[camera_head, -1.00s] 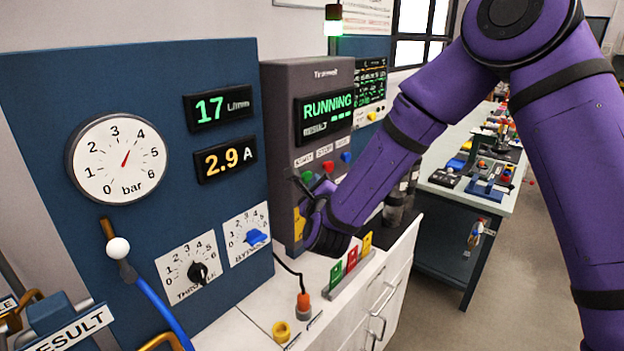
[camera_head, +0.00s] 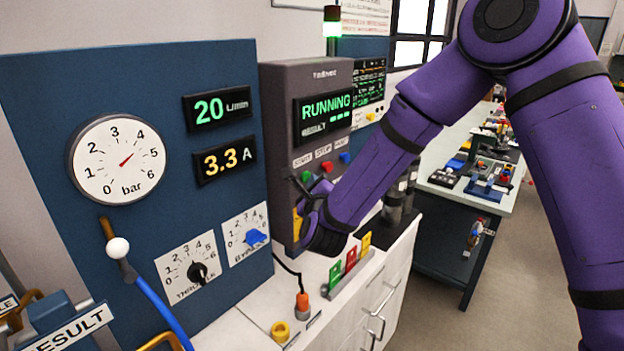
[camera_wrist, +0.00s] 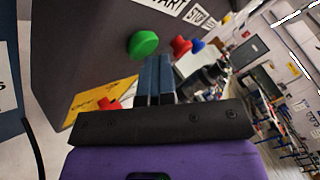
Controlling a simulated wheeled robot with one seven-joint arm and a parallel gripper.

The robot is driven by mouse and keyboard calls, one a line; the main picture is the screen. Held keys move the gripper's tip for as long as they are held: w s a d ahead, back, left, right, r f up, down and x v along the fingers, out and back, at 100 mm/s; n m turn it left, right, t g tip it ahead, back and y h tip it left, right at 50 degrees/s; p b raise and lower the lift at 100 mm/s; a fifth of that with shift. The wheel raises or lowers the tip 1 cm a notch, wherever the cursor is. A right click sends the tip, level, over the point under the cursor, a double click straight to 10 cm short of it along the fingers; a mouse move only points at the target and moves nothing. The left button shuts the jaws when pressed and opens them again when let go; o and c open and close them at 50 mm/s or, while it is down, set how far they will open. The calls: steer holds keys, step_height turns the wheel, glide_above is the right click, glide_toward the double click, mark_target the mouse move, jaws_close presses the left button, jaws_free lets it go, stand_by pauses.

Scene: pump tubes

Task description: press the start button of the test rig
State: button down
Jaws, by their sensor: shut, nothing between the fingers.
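The test rig controller (camera_head: 282,120) is a grey box with a lit screen (camera_head: 325,112) reading RUNNING. The green start button (camera_head: 307,177) is below its START label, left of a red stop button (camera_head: 327,166) and a blue button (camera_head: 345,157). In the wrist view the green button (camera_wrist: 143,43) is just beyond and left of my fingertips. My gripper (camera_wrist: 155,62) is shut and empty, its fingers pointing at the panel. In the head view my gripper (camera_head: 306,186) is in front of the panel, close to the green button. I cannot tell whether the fingertips touch the button.
A blue panel (camera_head: 90,70) to the left carries a bar gauge (camera_head: 117,160), displays reading 20 L/min and 3.3 A, and two dials. Green, red and yellow tags (camera_head: 351,260) stand on the white bench below. A green lamp (camera_head: 332,28) is lit above.

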steer(key=shift+a+r, duration=0.15)
steer(key=shift+r, duration=0.1)
stand_by(0.3)
steer(key=shift+s+d+f, duration=0.1)
steer(key=shift+s+d, duration=0.8)
steer(key=shift+d, duration=0.3)
steer(key=shift+s+d+f, duration=0.1)
steer(key=shift+s+d, duration=0.75)
steer(key=shift+d, duration=0.3)
steer(key=s+d+r+n+g+y, duration=0.1)
steer(key=s+d+r+n+g, duration=0.55)
steer(key=d+r+n, duration=0.7)
steer(key=s+d+r+n+g+h, duration=0.1)
steer(key=s+d+n+g, duration=0.2)
steer(key=s, duration=1)
steer(key=s+d+r+n+g+h, duration=0.1)
steer(key=s+d+n+g, duration=0.3)
steer(key=s+d+n, duration=0.4)
steer(key=s+d+h, duration=0.1)
steer(key=s+d, duration=0.1)
steer(key=s, duration=0.3)
steer(key=shift+d, duration=0.4)
